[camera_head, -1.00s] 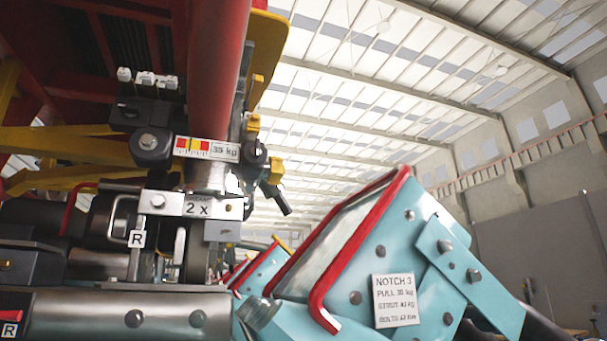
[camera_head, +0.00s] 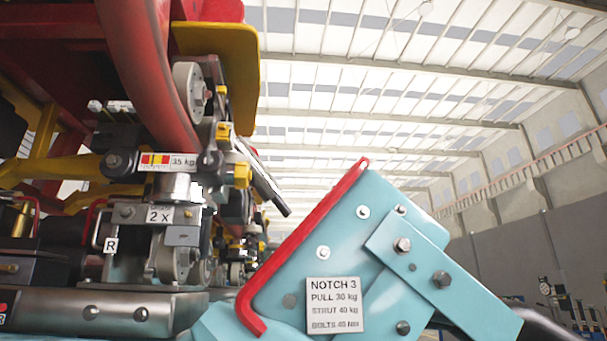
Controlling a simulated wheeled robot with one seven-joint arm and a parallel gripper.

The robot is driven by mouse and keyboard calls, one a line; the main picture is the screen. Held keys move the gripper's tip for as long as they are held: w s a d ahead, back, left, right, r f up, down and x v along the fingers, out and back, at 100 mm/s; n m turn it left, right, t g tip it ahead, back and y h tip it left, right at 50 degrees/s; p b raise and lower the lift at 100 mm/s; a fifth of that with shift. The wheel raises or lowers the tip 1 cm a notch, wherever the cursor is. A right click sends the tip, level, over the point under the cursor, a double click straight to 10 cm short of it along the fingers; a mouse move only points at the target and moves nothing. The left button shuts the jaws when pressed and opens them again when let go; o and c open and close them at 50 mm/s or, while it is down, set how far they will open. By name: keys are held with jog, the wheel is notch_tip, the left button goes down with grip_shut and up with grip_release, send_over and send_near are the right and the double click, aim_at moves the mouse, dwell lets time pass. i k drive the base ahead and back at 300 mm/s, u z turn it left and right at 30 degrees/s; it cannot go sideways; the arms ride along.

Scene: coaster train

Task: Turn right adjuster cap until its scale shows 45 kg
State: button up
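The scale (camera_head: 168,162) with white, yellow and red bands sits at the left, with a "35 kg" readout (camera_head: 184,162) at its right end. A silver cylinder (camera_head: 175,187) stands just below it, above a plate marked "2 X" (camera_head: 159,215). I cannot tell for sure which part is the right adjuster cap. I cannot make out my gripper in this view.
A teal bracket (camera_head: 365,230) with a red edge bar (camera_head: 305,245) fills the lower middle; its plate (camera_head: 335,305) reads "NOTCH 3, PULL 30 kg, STRUT 40 kg". Red and yellow train framework (camera_head: 218,65) overhangs the scale.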

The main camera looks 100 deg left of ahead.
aim_at(242, 176)
jog(key=u, duration=0.05)
jog(key=i, duration=2.5)
jog(key=u, duration=4.3)
jog(key=i, duration=1)
jog(key=u, duration=0.1)
